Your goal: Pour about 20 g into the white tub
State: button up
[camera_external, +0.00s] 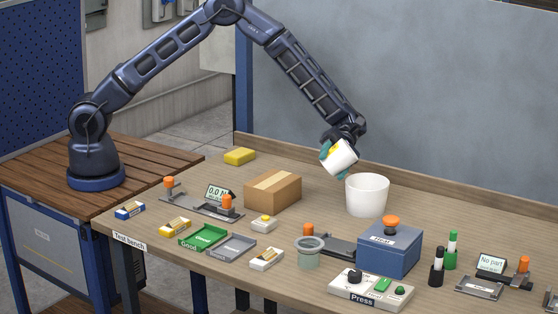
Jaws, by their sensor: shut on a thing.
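The white tub (367,197) stands upright on the bench, right of the cardboard box. Its inside is mostly hidden from this angle. My gripper (328,150) is shut on a white cup (342,158). The cup has a yellow patch on its side and is held tilted, above and to the left of the tub. Its open end and contents cannot be made out, and no falling stream is visible.
A cardboard box (273,191) sits left of the tub. A blue unit with an orange knob (389,248) stands in front of it. A grey-green jar (309,252), green tray (203,237), grey tray (231,247) and press panel (370,290) lie nearer the front.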

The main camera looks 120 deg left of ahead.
aim_at(341, 156)
jog(key=shift+f+n, duration=0.1)
jog(key=shift+n, duration=0.3)
jog(key=shift+r+n+h, duration=0.45)
jog(key=shift+n+h, duration=0.05)
jog(key=shift+n, duration=0.4)
jog(key=shift+f+n+h, duration=0.2)
jog(key=shift+n+h, duration=0.1)
jog(key=shift+n, duration=0.2)
dwell(0.4)
jog(key=shift+w+a+r+n+h+p, duration=0.45)
jog(key=shift+w+a+n+p, duration=0.15)
jog(key=shift+w+n+p, duration=0.2)
dwell(1.7)
jog(key=shift+w+a+r+n+t+h+p, duration=0.15)
jog(key=shift+r+n+h+p, duration=0.15)
jog(key=shift+n, duration=0.35)
jog(key=shift+w+a+r+n+t+h+p, duration=0.15)
jog(key=shift+r+n, duration=0.2)
jog(key=shift+n, duration=0.3)
dwell(2.0)
